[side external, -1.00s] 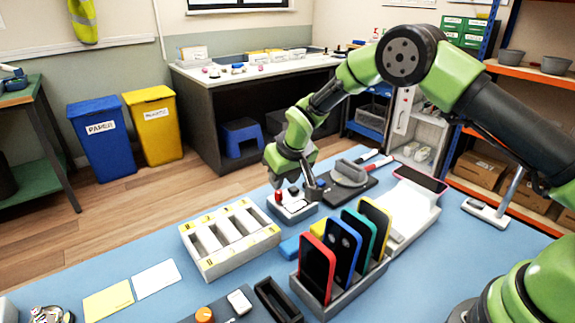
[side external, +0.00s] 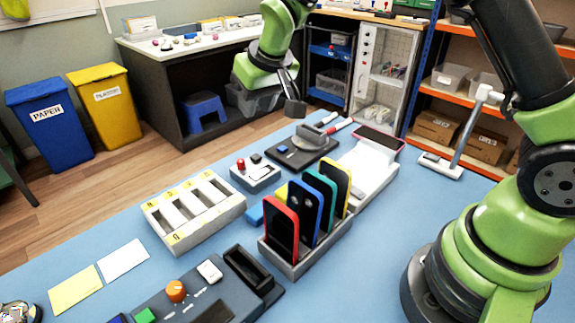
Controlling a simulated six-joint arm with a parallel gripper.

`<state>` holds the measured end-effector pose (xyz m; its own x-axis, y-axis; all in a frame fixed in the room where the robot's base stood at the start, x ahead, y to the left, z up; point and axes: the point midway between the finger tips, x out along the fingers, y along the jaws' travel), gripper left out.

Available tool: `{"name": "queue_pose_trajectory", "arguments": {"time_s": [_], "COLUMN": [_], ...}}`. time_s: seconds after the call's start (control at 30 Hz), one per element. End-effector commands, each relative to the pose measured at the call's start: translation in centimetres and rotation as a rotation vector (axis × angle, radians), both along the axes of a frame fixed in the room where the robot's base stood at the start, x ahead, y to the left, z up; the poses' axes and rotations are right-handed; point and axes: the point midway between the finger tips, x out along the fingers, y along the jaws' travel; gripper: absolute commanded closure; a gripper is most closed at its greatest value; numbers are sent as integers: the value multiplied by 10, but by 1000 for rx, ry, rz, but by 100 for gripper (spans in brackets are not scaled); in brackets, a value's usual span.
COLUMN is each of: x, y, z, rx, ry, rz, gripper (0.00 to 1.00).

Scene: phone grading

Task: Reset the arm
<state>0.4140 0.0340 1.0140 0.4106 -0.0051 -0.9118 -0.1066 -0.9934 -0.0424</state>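My gripper (side external: 293,103) is raised in the upper middle of the side external view, pointing down. It is above and behind the blue table and touches nothing. Nothing shows held in it, but its fingers overlap from this angle, so I cannot tell whether they are open or shut. Below it stands a small pale box with a red button (side external: 257,177). To the right of that box is a dark base with a round grey piece (side external: 306,146).
A grey rack (side external: 313,255) holds several upright phones. A white tray with yellow-labelled slots (side external: 165,225) stands to its left. A dark control panel with an orange knob (side external: 176,291) is in front. A phone (side external: 380,140) lies on a white stand. A grey post stand (side external: 441,166) is at right.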

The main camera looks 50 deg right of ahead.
Motion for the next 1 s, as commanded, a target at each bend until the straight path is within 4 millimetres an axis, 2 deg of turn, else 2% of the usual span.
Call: {"name": "queue_pose_trajectory", "arguments": {"time_s": [0.03,0.2,0.4,0.6,0.7,0.83,1.0], "x": [-13,-68,-144,-217,-243,-264,-271], "y": [-3,-10,-13,-12,-9,-7,-6], "z": [25,83,124,134,131,125,122], "rx": [17,75,150,228,258,285,295], "ry": [-21,-58,-105,-150,-167,-179,-184], "rz": [-20,-71,-120,-153,-161,-168,-169], "gripper": [70,70,70,70,70,70,70]}}
